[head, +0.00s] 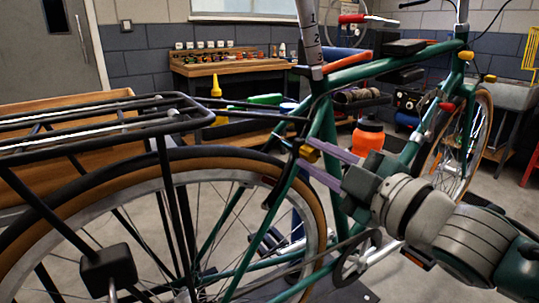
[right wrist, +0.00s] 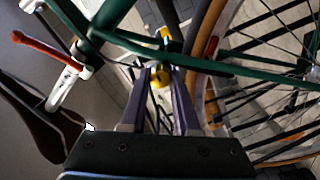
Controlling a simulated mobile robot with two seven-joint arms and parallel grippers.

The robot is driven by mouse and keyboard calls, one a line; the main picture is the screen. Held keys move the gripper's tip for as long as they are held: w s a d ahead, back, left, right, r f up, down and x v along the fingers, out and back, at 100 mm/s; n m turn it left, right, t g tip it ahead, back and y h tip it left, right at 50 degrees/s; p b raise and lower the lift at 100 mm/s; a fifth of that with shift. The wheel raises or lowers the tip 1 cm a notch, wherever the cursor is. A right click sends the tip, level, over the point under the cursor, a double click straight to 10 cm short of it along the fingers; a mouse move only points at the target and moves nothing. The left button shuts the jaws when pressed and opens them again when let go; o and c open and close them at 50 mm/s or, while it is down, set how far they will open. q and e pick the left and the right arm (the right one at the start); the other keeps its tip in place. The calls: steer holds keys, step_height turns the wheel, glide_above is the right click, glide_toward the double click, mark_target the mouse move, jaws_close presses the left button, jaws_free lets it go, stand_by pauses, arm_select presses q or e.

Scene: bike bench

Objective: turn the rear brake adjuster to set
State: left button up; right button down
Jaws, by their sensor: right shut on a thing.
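The rear brake adjuster is a small yellow piece (head: 309,153) on the green bike frame (head: 322,118), just in front of the rear wheel's top. My right gripper (head: 312,156) reaches it from the right, with its purple fingers on either side. In the right wrist view, the yellow adjuster (right wrist: 160,77) sits between the tips of my right gripper (right wrist: 161,72), which is shut on it. The fingers cover part of the adjuster, and any set mark on it is too small to tell. My left gripper is not in view.
The rear wheel (head: 178,155) and black rack (head: 95,122) fill the left side. A dark block (head: 108,266) stands in front of the wheel. An orange bottle (head: 368,136) is behind my right gripper. A wooden workbench (head: 225,68) stands at the back wall.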

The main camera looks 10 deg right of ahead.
steer(key=n, duration=0.4)
steer(key=shift+n+b, duration=0.4)
steer(key=shift+n, duration=0.7)
steer(key=c, duration=0.6)
jaws_free()
steer(key=shift+c, duration=0.2)
steer(key=p+v, duration=0.1)
steer(key=v, duration=0.9)
